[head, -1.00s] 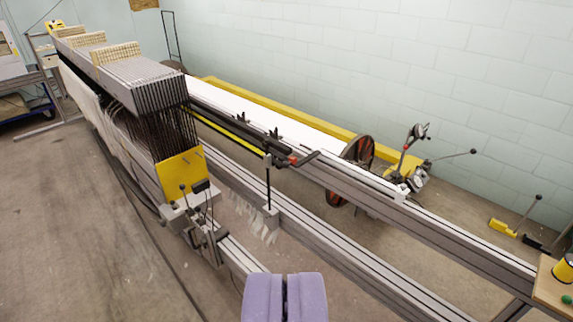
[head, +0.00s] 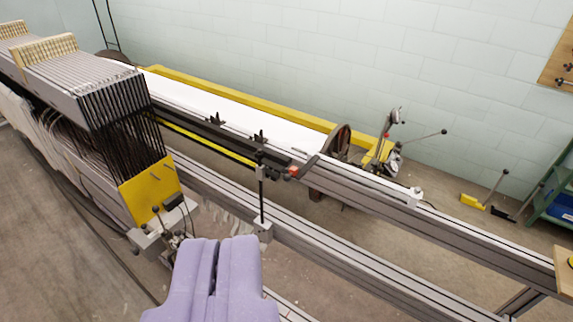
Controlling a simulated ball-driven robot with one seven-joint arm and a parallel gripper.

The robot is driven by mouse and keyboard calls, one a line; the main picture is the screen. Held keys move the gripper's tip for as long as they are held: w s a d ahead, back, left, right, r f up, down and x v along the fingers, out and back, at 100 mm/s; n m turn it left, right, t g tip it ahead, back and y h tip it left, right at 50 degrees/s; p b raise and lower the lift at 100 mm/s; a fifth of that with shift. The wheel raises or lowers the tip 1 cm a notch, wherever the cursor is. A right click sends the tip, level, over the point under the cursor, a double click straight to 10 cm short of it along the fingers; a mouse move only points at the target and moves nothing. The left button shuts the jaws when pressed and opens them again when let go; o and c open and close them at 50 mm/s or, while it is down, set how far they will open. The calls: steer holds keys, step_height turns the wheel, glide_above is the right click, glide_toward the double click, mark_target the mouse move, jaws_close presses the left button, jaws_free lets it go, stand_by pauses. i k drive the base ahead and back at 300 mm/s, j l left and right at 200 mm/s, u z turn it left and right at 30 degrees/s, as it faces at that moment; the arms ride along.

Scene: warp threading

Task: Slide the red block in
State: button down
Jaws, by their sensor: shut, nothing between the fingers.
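The red block (head: 293,171) is small and sits at the near end of a dark bar (head: 215,133) on the loom's rail, beside a dark lever-like piece (head: 306,165). How far it is seated there is too small to tell. My gripper (head: 216,243) has two purple fingers, shut with nothing between them. It is at the bottom of the head view, below and left of the red block in the picture and apart from it.
A stack of grey frames (head: 88,82) with a yellow plate (head: 150,190) stands at left. A thin black post (head: 262,195) rises near my gripper. Long grey rails (head: 450,235) run to the lower right.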

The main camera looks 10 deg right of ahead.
mark_target(292, 171)
steer(key=i+l+z, duration=0.1)
steer(key=i, duration=0.45)
steer(key=i+l, duration=0.25)
steer(key=i, duration=0.35)
steer(key=z, duration=0.05)
